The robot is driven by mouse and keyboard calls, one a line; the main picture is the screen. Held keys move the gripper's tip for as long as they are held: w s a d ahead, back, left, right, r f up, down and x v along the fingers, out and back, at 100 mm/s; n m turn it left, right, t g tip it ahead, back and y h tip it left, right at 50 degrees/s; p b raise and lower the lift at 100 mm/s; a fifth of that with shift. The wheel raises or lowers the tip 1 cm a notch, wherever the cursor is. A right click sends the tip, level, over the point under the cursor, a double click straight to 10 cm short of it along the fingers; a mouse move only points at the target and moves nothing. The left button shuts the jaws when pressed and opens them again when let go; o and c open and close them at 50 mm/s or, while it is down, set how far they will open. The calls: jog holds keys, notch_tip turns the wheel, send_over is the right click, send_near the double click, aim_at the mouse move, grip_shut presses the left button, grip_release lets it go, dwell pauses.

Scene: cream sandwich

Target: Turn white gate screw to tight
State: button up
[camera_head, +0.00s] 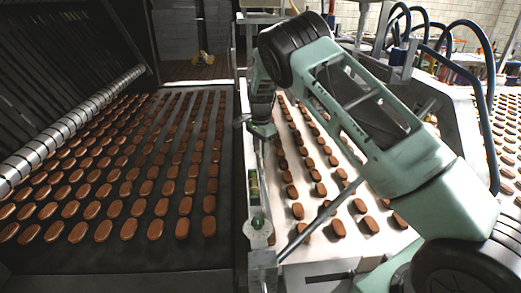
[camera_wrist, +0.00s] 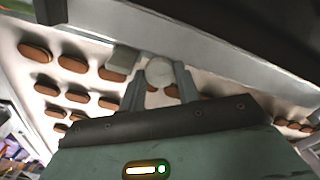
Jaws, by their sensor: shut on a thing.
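The white gate screw (camera_wrist: 159,71) shows in the wrist view as a pale round head at the top centre. My gripper (camera_wrist: 161,84) has one grey finger on each side of it and is shut on it. In the head view, my gripper (camera_head: 262,136) hangs down over the metal rail between the two belts. The screw is too small or hidden there to make out.
A dark belt (camera_head: 120,258) with rows of brown biscuits lies at the left. A white belt (camera_head: 350,246) with more biscuits lies at the right. A thin diagonal bar (camera_head: 322,215) crosses near the rail. Blue hoses (camera_head: 468,72) arch at the upper right.

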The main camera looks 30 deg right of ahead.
dwell(0.4)
jog(key=o, duration=1)
notch_tip(320, 180, up, 17)
jog(key=b, duration=0.4)
jog(key=shift+r, duration=0.2)
jog(key=shift+c, duration=0.2)
